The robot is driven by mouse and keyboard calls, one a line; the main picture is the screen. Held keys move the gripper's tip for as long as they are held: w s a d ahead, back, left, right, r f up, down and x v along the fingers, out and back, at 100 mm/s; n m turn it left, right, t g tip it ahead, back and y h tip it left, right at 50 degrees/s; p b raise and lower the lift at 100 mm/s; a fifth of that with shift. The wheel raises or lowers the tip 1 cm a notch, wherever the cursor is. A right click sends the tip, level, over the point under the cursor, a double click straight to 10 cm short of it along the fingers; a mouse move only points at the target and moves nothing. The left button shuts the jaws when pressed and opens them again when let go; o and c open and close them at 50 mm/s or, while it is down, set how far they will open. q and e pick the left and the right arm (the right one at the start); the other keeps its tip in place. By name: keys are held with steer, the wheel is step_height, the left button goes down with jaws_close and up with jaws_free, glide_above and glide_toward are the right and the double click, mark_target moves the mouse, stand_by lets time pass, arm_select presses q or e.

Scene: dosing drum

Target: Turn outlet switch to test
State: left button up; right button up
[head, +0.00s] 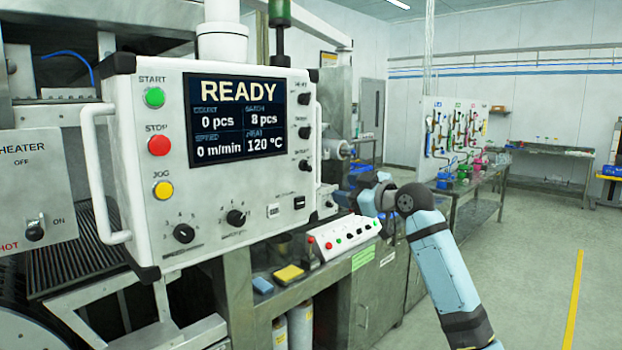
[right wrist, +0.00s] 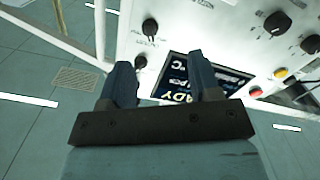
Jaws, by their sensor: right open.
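The white control panel (head: 215,215) fills the left middle of the head view. Three small black switches stand in a column at its right edge. The lowest switch (head: 304,164) seems to be the outlet one; its label is too small to read surely. My right gripper (head: 352,195) is right of the panel, apart from it. In the right wrist view the panel appears upside down, and my right gripper (right wrist: 163,80) is open and empty. The lowest switch (right wrist: 150,27) shows beyond the fingers, and the middle switch (right wrist: 140,62) shows between them. My left gripper is not in view.
The panel's screen (head: 237,117) reads READY. A white handle (head: 96,175) and larger knobs are on the panel. A white button box (head: 343,235) and a yellow block (head: 288,274) sit on the bench below. The floor at right is clear.

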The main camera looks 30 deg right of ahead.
mark_target(309, 166)
steer(key=w+r+p, duration=0.1)
steer(key=w, duration=0.3)
steer(key=w+a+r+p, duration=0.1)
steer(key=w, duration=0.2)
steer(key=w+a+r+p, duration=0.1)
steer(key=w, duration=0.3)
steer(key=shift+w+a+r, duration=0.15)
steer(key=shift+w+r, duration=0.1)
steer(key=shift+w, duration=0.05)
steer(key=shift+w+a, duration=0.15)
steer(key=shift+w, duration=0.4)
steer(key=shift+f, duration=0.1)
steer(key=c, duration=0.9)
